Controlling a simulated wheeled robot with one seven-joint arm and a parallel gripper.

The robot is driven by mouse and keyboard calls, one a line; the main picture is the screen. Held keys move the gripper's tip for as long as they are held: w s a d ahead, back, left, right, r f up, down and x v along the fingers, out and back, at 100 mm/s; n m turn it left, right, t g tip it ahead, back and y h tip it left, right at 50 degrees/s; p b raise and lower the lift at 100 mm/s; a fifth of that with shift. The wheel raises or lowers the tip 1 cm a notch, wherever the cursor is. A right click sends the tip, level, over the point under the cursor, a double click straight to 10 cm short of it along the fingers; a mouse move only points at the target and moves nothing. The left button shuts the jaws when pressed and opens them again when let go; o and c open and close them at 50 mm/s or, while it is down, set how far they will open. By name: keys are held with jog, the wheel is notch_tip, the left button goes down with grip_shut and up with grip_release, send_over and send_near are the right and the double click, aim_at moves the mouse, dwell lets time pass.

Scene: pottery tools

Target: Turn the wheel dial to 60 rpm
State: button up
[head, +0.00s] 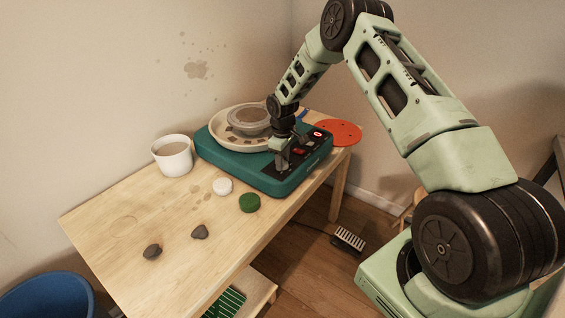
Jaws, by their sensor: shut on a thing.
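The pottery wheel is a teal box (222,158) on the wooden table, with a pale splash pan (222,126) and a round wheel head (247,119) on top. Its black control panel (272,180) runs along the right front edge, with a small red display (299,151) and a red switch (317,134). My gripper (281,166) points down at the near part of this panel and is shut on the dial there. The fingers hide the dial and its markings. The display's digits are too small to read.
A white bucket (173,157) stands left of the wheel. An orange disc (342,133) lies behind the panel. A foot pedal (350,239) is on the floor.

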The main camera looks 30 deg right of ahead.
jog(key=shift+m, duration=0.5)
jog(key=o, duration=1)
jog(key=shift+r, duration=0.1)
notch_tip(320, 180, up, 17)
jog(key=b, duration=0.3)
jog(key=shift+r, duration=0.1)
